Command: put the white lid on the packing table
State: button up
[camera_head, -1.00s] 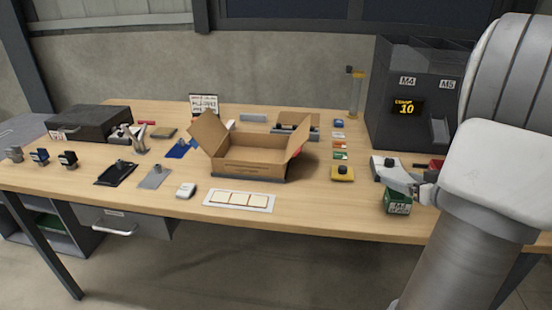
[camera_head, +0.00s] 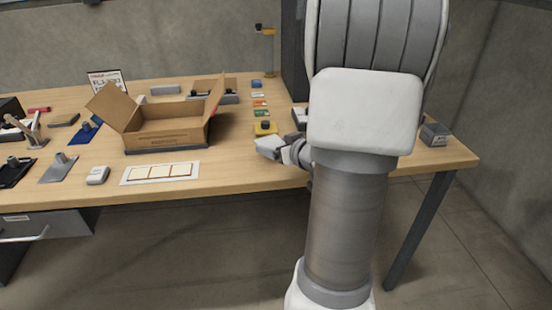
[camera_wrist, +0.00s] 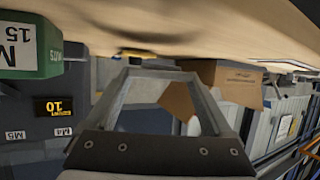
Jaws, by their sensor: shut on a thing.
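My gripper (camera_head: 272,147) is over the front part of the wooden packing table (camera_head: 225,182), right of the cardboard box. It is shut on a pale, thin thing at its fingertips. The jaws also show in the wrist view (camera_wrist: 162,75), with a grey bar across their tips. The held thing's shape is hard to make out, and I cannot tell for sure that it is the white lid. The wrist view is upside down, with the tabletop (camera_wrist: 215,25) close along its top. My arm hides part of the table's right side.
An open cardboard box (camera_head: 165,135) stands mid-table. A white card strip (camera_head: 160,173) and a small white object (camera_head: 98,175) lie in front of it. A green M15 bin (camera_wrist: 30,45) shows in the wrist view.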

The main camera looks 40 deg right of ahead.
jog(key=shift+f+b, duration=0.5)
jog(key=shift+f, duration=0.85)
jog(key=shift+f, duration=0.15)
jog(key=shift+f, duration=0.1)
jog(key=o, duration=1.1)
jog(key=shift+r, duration=0.35)
jog(key=p+v, duration=0.2)
jog(key=v, duration=1)
jog(key=shift+f+p, duration=0.15)
jog(key=shift+p, duration=0.25)
